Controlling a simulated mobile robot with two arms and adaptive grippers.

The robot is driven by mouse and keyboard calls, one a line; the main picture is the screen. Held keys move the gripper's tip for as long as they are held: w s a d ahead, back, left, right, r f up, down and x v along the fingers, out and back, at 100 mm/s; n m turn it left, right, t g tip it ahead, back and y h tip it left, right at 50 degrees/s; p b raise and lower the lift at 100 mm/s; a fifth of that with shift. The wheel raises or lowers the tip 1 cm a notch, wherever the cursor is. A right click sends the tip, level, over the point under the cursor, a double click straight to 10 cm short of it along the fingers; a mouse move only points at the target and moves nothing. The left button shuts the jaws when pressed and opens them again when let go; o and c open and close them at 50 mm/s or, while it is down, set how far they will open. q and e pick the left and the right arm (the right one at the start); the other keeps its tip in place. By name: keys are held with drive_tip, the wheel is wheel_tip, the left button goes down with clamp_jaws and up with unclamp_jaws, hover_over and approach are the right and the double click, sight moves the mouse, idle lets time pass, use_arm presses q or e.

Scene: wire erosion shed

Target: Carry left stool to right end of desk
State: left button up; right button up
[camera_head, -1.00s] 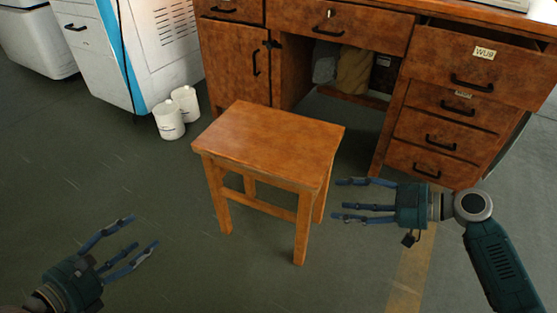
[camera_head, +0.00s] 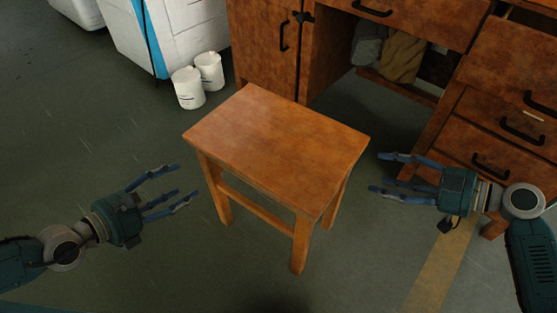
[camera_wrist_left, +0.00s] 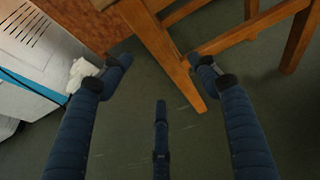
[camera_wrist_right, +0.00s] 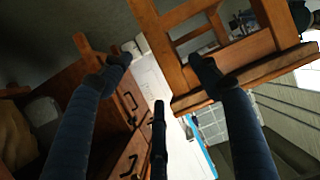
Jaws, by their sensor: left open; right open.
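The wooden stool (camera_head: 278,137) stands upright on the floor in the middle of the head view, in front of the desk (camera_head: 264,50). My left gripper (camera_head: 182,190) is open and empty, just left of the stool and apart from it. A stool leg (camera_wrist_left: 172,58) shows between and beyond its fingers in the left wrist view. My right gripper (camera_head: 378,172) is open and empty, close to the stool's right side. The right wrist view shows the stool's legs and seat edge (camera_wrist_right: 245,75) beyond the fingers. No second stool is in view.
The desk's drawers (camera_head: 500,125) are behind my right gripper. Two white buckets (camera_head: 198,80) stand left of the desk by a white and blue machine (camera_head: 172,35). Bundled cloth (camera_head: 402,55) lies in the knee space. The floor at left is clear; a yellow stripe (camera_head: 442,265) runs at right.

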sight(205, 172)
use_arm(q)
drive_tip(key=shift+w+d, duration=0.1)
drive_tip(key=shift+w, duration=0.05)
use_arm(e)
drive_tip(key=shift+w+a+f, duration=0.1)
use_arm(q)
drive_tip(key=x, duration=1)
drive_tip(key=shift+w+d+f, duration=0.1)
drive_tip(key=shift+w+d, duration=0.05)
drive_tip(key=shift+w, duration=0.05)
use_arm(e)
drive_tip(key=x, duration=1)
drive_tip(key=shift+w+a, duration=0.15)
drive_tip(key=shift+a, duration=0.05)
use_arm(q)
clamp_jaws()
use_arm(e)
clamp_jaws()
